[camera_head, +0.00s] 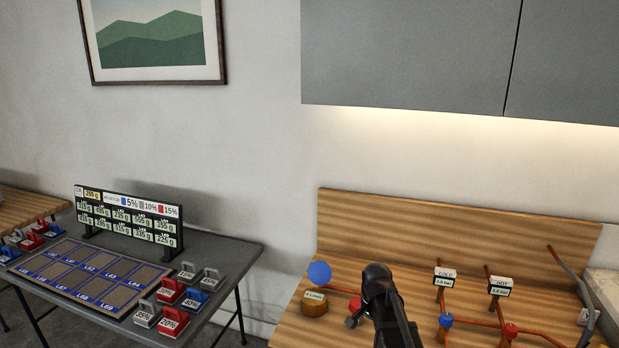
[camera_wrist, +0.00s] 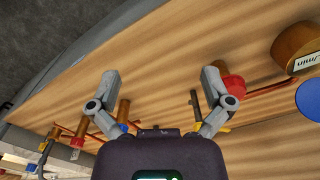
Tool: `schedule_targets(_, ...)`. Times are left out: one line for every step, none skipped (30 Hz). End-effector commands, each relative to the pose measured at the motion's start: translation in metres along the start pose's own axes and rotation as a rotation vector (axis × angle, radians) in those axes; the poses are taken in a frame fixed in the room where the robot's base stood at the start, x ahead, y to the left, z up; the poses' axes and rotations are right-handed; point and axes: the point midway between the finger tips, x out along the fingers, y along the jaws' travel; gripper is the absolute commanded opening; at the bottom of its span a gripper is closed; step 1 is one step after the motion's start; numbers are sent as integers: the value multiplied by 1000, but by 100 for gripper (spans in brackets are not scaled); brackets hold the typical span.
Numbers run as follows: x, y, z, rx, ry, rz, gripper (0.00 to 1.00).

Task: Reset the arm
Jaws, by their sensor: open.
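My gripper (camera_wrist: 161,75) is open in the wrist view, its two grey fingers spread apart with nothing held between them. Wood-grain bench surface (camera_wrist: 170,50) shows between the fingers. The fingertips are mostly hidden there. In the wrist view a red knob (camera_wrist: 234,86) on a copper pipe shows close by the right finger; whether they touch is unclear.
COLD (camera_head: 445,277) and HOT (camera_head: 500,286) gauges, a blue knob (camera_head: 446,320), a red knob (camera_head: 510,330) and copper pipes stand right of my arm. Grey cabinets (camera_head: 410,55) hang above. A grey table (camera_head: 225,255) at left holds a board, tray and weights.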

Motion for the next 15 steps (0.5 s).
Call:
schedule_targets(6, 6, 6, -31, 0, 0, 100)
schedule_targets(8, 9, 9, -54, 0, 0, 100)
schedule_targets(11, 12, 13, -85, 0, 0, 100)
schedule_targets(14, 16, 16, -112, 0, 0, 100)
schedule_targets(16, 19, 19, -140, 0, 0, 100)
schedule_targets(20, 25, 25, -183, 0, 0, 100)
schedule_targets(23, 29, 29, -216, 0, 0, 100)
schedule_targets(27, 34, 34, -256, 0, 0, 100)
schedule_targets(32, 40, 40, -310, 0, 0, 100)
schedule_targets(36, 45, 46, -353, 0, 0, 100)
schedule_targets(40, 50, 50, -396, 0, 0, 100)
schedule_targets(44, 56, 57, -452, 0, 0, 100)
schedule_targets(47, 61, 61, -492, 0, 0, 100)
schedule_targets(50, 65, 65, -531, 0, 0, 100)
schedule_targets(54, 70, 70, -580, 0, 0, 100)
